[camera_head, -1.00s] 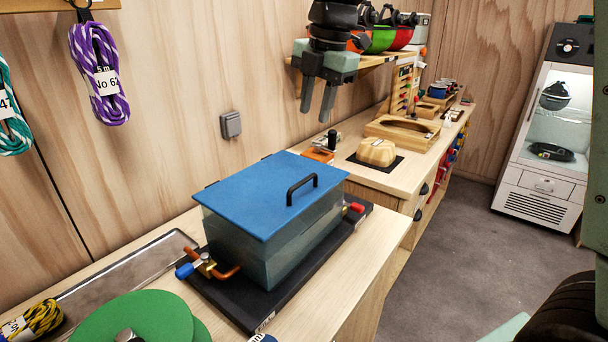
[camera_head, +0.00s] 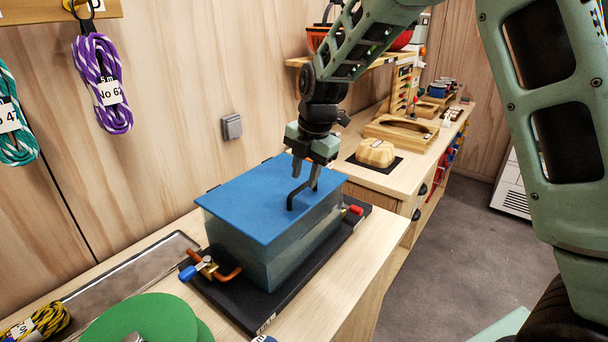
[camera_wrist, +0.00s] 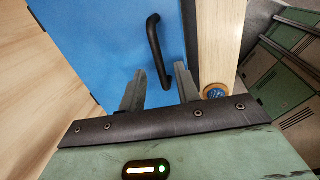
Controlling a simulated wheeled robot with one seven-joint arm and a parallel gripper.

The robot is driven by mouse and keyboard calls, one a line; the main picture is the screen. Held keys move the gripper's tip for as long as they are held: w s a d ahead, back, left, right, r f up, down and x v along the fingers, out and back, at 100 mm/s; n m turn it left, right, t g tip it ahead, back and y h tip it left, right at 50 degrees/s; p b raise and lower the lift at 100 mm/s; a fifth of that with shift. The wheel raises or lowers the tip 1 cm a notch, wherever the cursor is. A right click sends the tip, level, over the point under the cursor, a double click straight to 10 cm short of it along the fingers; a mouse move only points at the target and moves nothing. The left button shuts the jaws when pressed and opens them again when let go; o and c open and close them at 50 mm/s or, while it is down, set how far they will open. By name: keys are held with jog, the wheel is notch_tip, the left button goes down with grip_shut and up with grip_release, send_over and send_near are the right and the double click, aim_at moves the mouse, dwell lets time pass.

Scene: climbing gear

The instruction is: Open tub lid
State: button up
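The tub (camera_head: 285,250) is a translucent box on a black base, with a flat blue lid (camera_head: 250,200) lying shut on it. A dark bar handle (camera_head: 291,198) stands near the lid's right end. My gripper (camera_head: 308,175) is just above that handle, pointing down, and partly hides it. In the wrist view, the two fingers of my gripper (camera_wrist: 160,88) are apart, and the handle (camera_wrist: 155,50) shows beyond and between their tips. I cannot tell whether a finger touches it; nothing is gripped.
The black base (camera_head: 345,232) carries a blue-handled valve (camera_head: 188,272) at the left and a red one (camera_head: 354,211) at the right. A metal tray (camera_head: 130,280) and a green disc (camera_head: 140,318) lie at the left. A tan block (camera_head: 376,152) on a dark mat stands behind.

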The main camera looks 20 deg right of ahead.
jog(key=shift+w+a+f, duration=0.1)
jog(key=shift+w+f, duration=0.05)
jog(key=shift+f, duration=0.8)
